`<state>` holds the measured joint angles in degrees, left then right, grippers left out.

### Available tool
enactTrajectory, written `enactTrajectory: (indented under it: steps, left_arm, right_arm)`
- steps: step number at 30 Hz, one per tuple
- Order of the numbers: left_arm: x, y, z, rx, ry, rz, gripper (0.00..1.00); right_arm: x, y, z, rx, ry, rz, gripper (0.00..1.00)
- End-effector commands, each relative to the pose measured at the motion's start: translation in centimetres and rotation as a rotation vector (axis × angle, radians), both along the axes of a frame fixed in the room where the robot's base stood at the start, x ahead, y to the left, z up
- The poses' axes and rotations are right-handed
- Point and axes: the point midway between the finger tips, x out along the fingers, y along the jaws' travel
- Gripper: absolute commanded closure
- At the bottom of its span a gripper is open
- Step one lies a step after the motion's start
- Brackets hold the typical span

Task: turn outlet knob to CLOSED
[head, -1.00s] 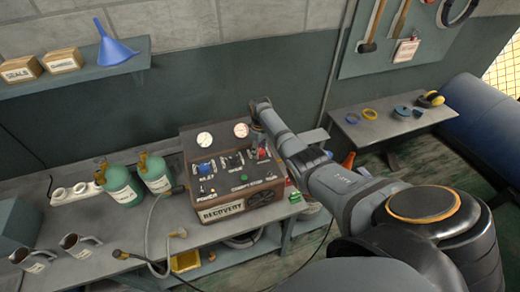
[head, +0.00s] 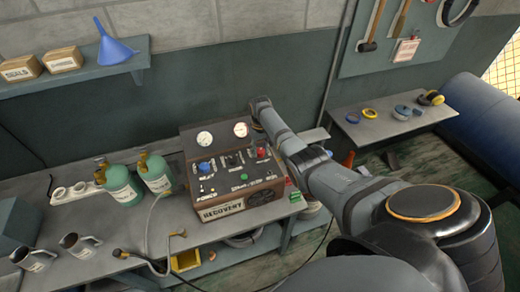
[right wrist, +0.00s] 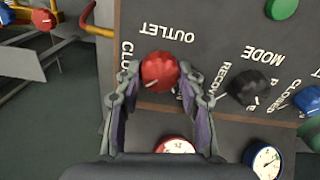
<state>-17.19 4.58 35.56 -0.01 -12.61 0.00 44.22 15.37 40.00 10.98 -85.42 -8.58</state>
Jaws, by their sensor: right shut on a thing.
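The red outlet knob (right wrist: 160,72) sits on the dark panel of the recovery machine (head: 232,207), below the upside-down OUTLET label in the right wrist view. My right gripper (right wrist: 160,78) is shut on this knob, one finger on each side. A pale mark shows low on the knob's face, but its exact pointing is hard to tell. The CLOSED label (right wrist: 125,58) left of the knob is partly hidden by a finger; the label on the other side is mostly covered. In the head view the red knob (head: 262,151) shows at the panel's right. My left gripper is not in view.
A black MODE knob (right wrist: 248,87) and a blue knob (right wrist: 308,99) are beside the outlet knob. Two gauges sit at the panel's back. Green cylinders (head: 122,187), a hose (head: 150,222) and metal mugs (head: 78,243) are on the bench to the left.

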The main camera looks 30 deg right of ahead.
Motion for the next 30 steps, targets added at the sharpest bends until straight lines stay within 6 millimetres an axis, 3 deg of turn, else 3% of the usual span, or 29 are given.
enactTrajectory:
  steps: [5, 6, 11, 22, 26, 30]
  left_arm:
    - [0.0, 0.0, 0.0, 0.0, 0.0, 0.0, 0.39]
    - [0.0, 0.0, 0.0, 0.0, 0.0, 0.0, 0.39]
    - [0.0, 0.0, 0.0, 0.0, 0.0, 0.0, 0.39]
    - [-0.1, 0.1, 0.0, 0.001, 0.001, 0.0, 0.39]
    - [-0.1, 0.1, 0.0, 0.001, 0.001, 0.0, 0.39]
    - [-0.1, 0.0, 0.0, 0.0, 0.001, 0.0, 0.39]
  right_arm:
    - [0.3, -0.1, 0.3, -0.003, -0.008, -0.002, 0.93]
    - [0.3, -0.1, 0.3, -0.002, -0.008, -0.001, 0.6]
    - [0.2, -0.1, 0.2, -0.002, -0.006, -0.001, 0.39]
    - [0.1, -0.1, 0.6, -0.001, -0.005, 0.001, 0.39]
    - [0.1, -0.1, 3.0, -0.002, -0.007, 0.002, 0.39]
    - [0.2, -0.1, 6.5, -0.002, -0.008, 0.0, 0.39]
